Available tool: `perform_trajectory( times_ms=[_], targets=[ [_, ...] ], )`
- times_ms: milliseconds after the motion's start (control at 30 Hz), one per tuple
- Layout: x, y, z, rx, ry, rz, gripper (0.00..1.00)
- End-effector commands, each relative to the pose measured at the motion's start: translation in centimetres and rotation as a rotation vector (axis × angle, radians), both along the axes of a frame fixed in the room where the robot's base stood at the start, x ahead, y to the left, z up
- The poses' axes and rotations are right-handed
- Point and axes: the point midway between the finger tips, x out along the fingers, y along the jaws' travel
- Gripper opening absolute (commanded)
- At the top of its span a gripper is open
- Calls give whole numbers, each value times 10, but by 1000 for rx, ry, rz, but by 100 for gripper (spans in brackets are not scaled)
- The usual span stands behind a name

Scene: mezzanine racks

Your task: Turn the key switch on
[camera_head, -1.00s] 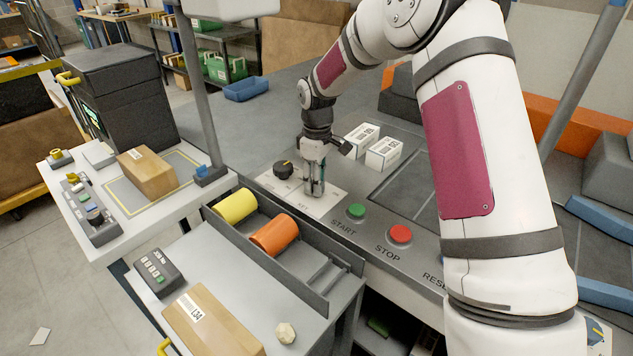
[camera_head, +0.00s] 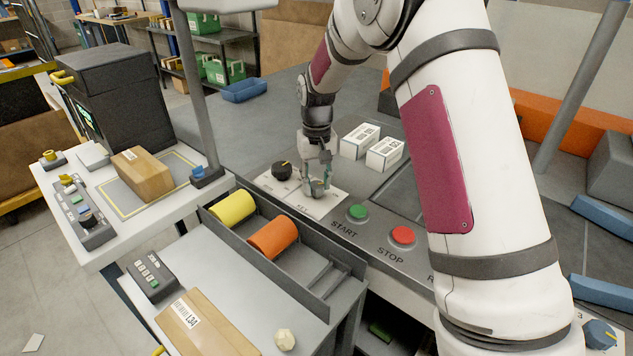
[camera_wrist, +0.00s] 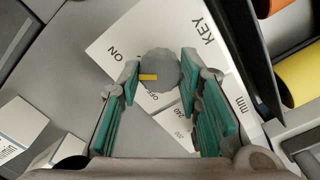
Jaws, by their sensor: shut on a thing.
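The key switch (camera_wrist: 161,68) is a round grey knob with a yellow pointer mark, on a white plate (camera_wrist: 108,28) printed KEY, ON and OFF. In the wrist view the yellow mark points left, between the ON and OFF prints. My gripper (camera_wrist: 157,80) is shut on the knob, with one green-padded finger on each side of it. In the head view my gripper (camera_head: 318,184) is low over the right part of the white plate, and its fingers partly hide the knob.
A black selector knob (camera_head: 282,171) stands just left of my gripper. A green START button (camera_head: 358,212) and a red STOP button (camera_head: 403,236) are to the right. White boxes (camera_head: 385,153) stand behind. Yellow and orange rolls (camera_head: 272,238) lie in a tray in front.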

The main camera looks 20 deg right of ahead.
Motion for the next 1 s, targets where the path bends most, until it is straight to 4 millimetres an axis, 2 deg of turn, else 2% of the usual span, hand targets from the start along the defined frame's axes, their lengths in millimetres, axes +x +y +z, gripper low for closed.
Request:
perform_trajectory(
  times_ms=[400, 900, 933, 1000],
  targets=[
    [0, 1, 0, 1, 0, -155, 4],
    [0, 1, 0, 1, 0, -171, 4],
    [0, 1, 0, 1, 0, -170, 39],
    [0, 1, 0, 1, 0, -170, 53]
  ],
)
